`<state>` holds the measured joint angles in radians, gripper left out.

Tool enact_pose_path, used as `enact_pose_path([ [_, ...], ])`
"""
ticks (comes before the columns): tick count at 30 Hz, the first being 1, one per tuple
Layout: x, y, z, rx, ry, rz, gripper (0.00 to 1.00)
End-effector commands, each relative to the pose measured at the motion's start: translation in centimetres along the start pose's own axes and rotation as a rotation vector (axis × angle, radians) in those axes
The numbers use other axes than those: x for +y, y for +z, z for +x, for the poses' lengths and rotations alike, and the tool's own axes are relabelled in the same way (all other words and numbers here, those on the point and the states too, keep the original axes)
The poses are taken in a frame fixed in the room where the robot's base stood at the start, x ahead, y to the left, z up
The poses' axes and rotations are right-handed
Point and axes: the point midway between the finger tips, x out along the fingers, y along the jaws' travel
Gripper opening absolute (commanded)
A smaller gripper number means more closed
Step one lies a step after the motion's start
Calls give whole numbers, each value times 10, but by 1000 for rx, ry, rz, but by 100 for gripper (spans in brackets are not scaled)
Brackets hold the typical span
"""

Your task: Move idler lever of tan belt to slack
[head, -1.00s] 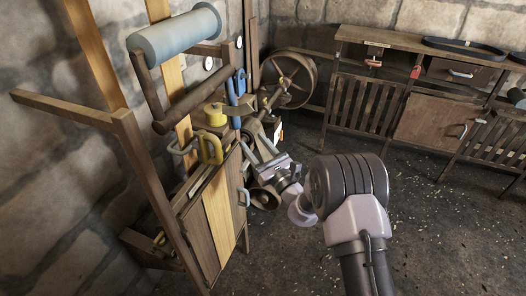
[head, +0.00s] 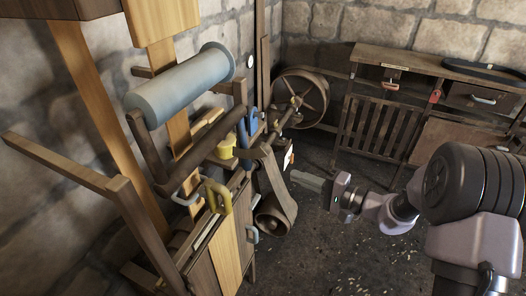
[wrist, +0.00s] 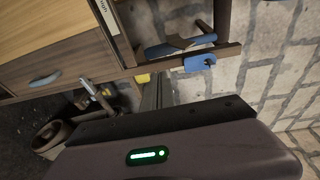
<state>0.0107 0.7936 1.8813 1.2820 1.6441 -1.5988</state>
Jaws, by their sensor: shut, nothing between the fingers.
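The tan belt (head: 184,125) runs down behind a grey-blue roller (head: 180,85), and a tan strip continues at the cabinet front (head: 225,250). Several handles stand beside it: a yellow one (head: 217,197), a grey one (head: 186,190) and a blue one (head: 247,128). I cannot tell which belongs to the tan belt's idler. A blue handle also shows in the wrist view (wrist: 200,62). My gripper (head: 298,178) is shut and empty, right of these handles and touching none of them. In the wrist view my gripper (wrist: 157,80) points toward the wooden frame.
A dark belt (head: 275,185) loops around a dark pulley (head: 272,215), left of my gripper. A large spoked wheel (head: 300,95) stands behind. A wooden cabinet (head: 440,95) is at the back right. A wooden post (head: 125,220) stands at the left. Open floor (head: 320,245) lies below my gripper.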

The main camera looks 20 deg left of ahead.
Motion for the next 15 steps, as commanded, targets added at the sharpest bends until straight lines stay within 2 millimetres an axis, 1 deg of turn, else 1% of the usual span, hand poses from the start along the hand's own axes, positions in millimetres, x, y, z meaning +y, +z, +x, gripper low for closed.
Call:
enact_pose_path([
  [2,2,1,3,-8,14,-37,0],
  [5,3,2,20,-10,11,-34,0],
  [15,5,3,96,-9,10,-30,0],
])
